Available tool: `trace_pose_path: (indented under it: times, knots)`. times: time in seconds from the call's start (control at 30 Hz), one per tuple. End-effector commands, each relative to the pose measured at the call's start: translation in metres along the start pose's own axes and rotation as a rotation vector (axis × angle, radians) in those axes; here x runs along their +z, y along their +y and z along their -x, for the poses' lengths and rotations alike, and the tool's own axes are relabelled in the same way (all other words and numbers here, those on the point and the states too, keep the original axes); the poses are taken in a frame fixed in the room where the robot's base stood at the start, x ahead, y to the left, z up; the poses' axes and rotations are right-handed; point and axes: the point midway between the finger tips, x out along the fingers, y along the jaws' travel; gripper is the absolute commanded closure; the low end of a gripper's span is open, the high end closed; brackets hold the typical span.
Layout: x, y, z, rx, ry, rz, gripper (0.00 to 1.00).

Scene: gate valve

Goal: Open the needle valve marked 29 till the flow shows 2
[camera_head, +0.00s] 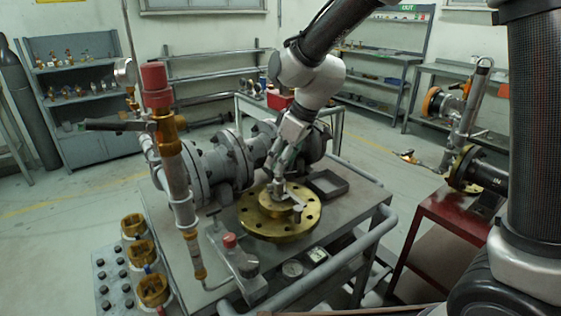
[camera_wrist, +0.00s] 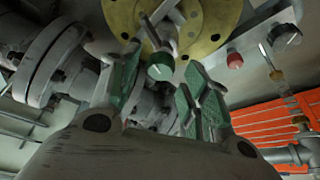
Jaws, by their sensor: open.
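My gripper (camera_head: 281,184) points down over the brass flange disc (camera_head: 262,227) on the bench. In the wrist view its two green-padded fingers are apart, with nothing held between them. A small round green knob (camera_wrist: 160,67) with a pale mark shows between the fingers, near the edge of the brass disc (camera_wrist: 215,22). I cannot tell whether the fingers touch it. No number 29 is readable on any valve.
A tall pipe with a red-capped valve (camera_head: 157,85) stands left of my gripper. A grey flanged pipe (camera_head: 215,160) lies behind it. A rail edges the bench.

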Motion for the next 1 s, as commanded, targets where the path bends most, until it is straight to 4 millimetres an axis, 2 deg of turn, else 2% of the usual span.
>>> trace_pose_path:
  times: [0.13,0.37,0.4,0.47,0.63,0.83,1.0]
  knots:
    - [0.0003,-0.0001,-0.0107,0.000,0.000,-0.002,0.53]
    - [0.0003,0.0000,-0.0117,0.000,0.000,-0.002,0.53]
    - [0.0003,-0.0001,-0.0117,0.000,0.000,-0.002,0.55]
    - [0.0003,0.0000,-0.0116,0.000,0.000,-0.002,0.66]
    - [0.0003,0.0000,-0.0115,0.000,0.000,-0.002,0.97]
    - [0.0009,-0.0005,-0.0116,0.009,-0.002,-0.021,0.97]
    - [0.0010,-0.0019,-0.0116,0.055,-0.003,-0.130,0.97]
